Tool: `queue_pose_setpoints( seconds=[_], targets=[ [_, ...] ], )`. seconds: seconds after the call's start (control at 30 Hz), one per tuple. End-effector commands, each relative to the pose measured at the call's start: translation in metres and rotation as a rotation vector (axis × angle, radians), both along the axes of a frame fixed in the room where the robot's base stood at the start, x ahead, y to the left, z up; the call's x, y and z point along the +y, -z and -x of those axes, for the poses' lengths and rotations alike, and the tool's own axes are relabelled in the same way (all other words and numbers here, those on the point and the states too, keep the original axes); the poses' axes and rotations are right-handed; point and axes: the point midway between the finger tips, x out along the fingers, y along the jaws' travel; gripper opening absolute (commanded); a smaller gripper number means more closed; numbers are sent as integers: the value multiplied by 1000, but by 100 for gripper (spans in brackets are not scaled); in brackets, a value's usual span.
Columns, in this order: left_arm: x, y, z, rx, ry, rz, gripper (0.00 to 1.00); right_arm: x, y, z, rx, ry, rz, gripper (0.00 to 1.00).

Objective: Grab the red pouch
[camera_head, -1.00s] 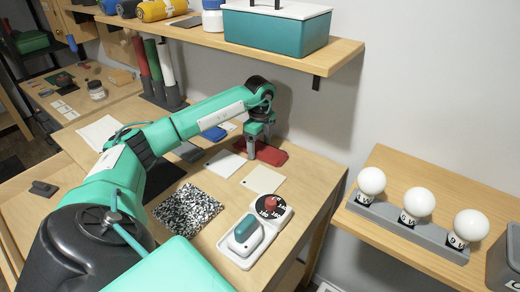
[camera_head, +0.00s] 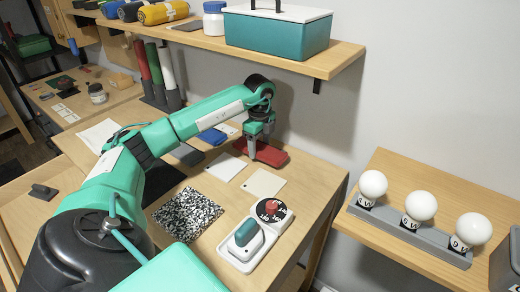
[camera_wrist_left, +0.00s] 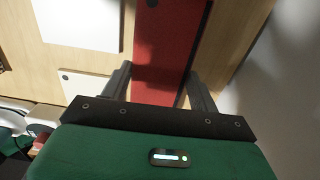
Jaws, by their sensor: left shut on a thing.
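The red pouch (camera_head: 270,153) lies on the wooden table near the wall in the head view. My left gripper (camera_head: 256,152) points down at it, with its fingers at the pouch. In the left wrist view the red pouch (camera_wrist_left: 165,65) runs between the two fingers of my left gripper (camera_wrist_left: 160,85), one at each side. The gripper is shut on the pouch. The pouch looks flat on the table; whether it is lifted at all I cannot tell. My right gripper is not in view.
White cards (camera_head: 264,183) and a speckled mat (camera_head: 188,213) lie nearby. A white device with a teal handle (camera_head: 246,240) stands at the table's front. A shelf (camera_head: 300,66) with a teal box (camera_head: 277,33) overhangs behind. Bulbs (camera_head: 420,204) stand on the right table.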

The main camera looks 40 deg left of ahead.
Motion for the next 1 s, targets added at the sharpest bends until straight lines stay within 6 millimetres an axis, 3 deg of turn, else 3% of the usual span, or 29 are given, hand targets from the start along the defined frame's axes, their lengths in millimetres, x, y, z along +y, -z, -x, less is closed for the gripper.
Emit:
queue_pose_setpoints(
  seconds=[0.23, 1.0],
  targets=[
    [0, -53, -1, -6, 0, 0, 38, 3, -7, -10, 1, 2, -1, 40],
    [-13, -50, 134, 1, -1, -6, 38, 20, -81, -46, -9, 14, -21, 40]
  ],
)
